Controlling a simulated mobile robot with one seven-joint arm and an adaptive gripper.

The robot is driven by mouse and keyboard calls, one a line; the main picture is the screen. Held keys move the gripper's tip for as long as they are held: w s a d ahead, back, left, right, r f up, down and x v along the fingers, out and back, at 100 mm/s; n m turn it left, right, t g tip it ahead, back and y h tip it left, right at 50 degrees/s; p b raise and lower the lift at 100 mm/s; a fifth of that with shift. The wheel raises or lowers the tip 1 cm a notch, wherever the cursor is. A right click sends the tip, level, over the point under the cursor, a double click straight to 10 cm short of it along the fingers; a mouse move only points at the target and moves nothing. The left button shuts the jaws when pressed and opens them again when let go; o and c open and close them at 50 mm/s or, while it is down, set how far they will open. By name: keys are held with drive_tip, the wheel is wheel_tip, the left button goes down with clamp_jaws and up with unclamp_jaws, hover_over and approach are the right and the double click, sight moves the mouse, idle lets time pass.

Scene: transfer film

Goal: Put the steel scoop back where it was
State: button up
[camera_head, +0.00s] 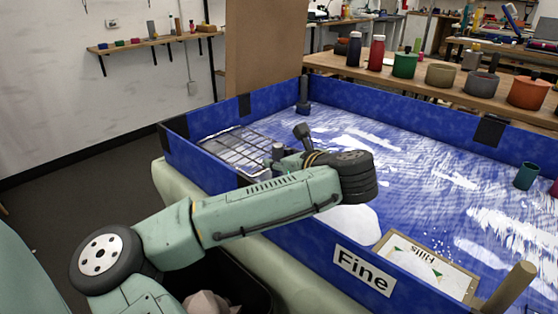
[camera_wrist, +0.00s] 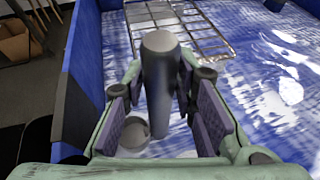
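My gripper (camera_wrist: 161,72) is low over the left part of the blue-walled tray (camera_head: 430,140). In the wrist view its two fingers stand on either side of a dark grey rounded handle, which I take to be the steel scoop (camera_wrist: 160,85), and close on it near the tips. A round grey part (camera_wrist: 135,133) shows below beside the handle; I cannot tell whether it belongs to the scoop. In the head view a dark handle end (camera_head: 302,131) sticks up, tilted, beyond my wrist, which hides most of the gripper.
A wire rack (camera_head: 232,150) lies in the tray's left corner. A dark post (camera_head: 303,95) stands at the back corner. A clipboard (camera_head: 430,267), a "Fine" label (camera_head: 363,270) and a teal cup (camera_head: 526,176) are to the right. Pots and bottles line the shelf behind. The tray's middle is open.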

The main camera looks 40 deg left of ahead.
drive_tip(key=shift+o, duration=1.4)
drive_tip(key=shift+r, duration=0.1)
drive_tip(key=v, duration=1.2)
drive_tip(key=shift+b, duration=0.4)
